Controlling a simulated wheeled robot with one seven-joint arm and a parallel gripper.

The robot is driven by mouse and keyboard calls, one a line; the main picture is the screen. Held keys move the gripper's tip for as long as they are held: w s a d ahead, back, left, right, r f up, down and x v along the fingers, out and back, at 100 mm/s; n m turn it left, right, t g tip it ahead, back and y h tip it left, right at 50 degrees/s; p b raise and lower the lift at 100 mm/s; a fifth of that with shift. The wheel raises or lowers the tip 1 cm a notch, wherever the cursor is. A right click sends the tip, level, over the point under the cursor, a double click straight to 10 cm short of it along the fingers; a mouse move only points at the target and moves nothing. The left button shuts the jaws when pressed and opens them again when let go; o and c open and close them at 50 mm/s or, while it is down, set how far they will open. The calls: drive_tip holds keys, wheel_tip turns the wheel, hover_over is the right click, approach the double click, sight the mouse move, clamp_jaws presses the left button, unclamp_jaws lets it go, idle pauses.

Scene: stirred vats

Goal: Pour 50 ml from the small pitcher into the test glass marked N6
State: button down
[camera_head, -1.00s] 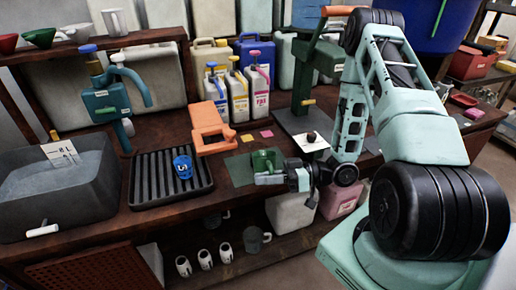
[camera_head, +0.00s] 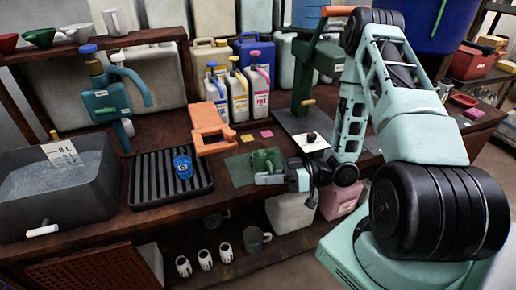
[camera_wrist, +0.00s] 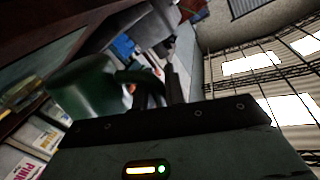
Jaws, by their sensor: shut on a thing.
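My gripper (camera_head: 272,178) is shut on the handle of a small green pitcher (camera_head: 266,157), at the dark green mat at the front of the bench. The wrist view shows the pitcher's dark green side (camera_wrist: 80,92) and its handle at the jaws (camera_wrist: 170,85). Its contents are hidden, and I cannot tell whether it touches the mat. A small blue vessel (camera_head: 182,167) with a pale marking stands on the black ribbed tray (camera_head: 146,199), left of and apart from the pitcher. I cannot read the marking, so I cannot tell whether it is N6.
A dark vat (camera_head: 105,190) of greyish contents stands left. A teal pump stand (camera_head: 100,103) and an orange frame (camera_head: 209,127) are behind the tray. Labelled bottles (camera_head: 238,95) stand at the back. A post with a plate is right of the pitcher. White cups (camera_head: 205,259) sit below.

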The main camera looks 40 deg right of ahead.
drive_tip(key=shift+f, duration=0.1)
drive_tip(key=shift+s+a+f+n+b, duration=0.25)
drive_tip(key=shift+s+f+n+b, duration=0.25)
drive_tip(key=shift+f+n+b, duration=0.35)
drive_tip(key=shift+s+a+f+n+b, duration=0.2)
drive_tip(key=shift+s+f+n+b, duration=0.35)
drive_tip(key=shift+b, duration=0.5)
drive_tip(key=shift+s+a+f+n+b, duration=0.25)
drive_tip(key=shift+s+f+n+b, duration=0.25)
drive_tip(key=shift+f+n+b, duration=0.35)
drive_tip(key=shift+s+r, duration=0.15)
drive_tip(key=shift+r, duration=0.05)
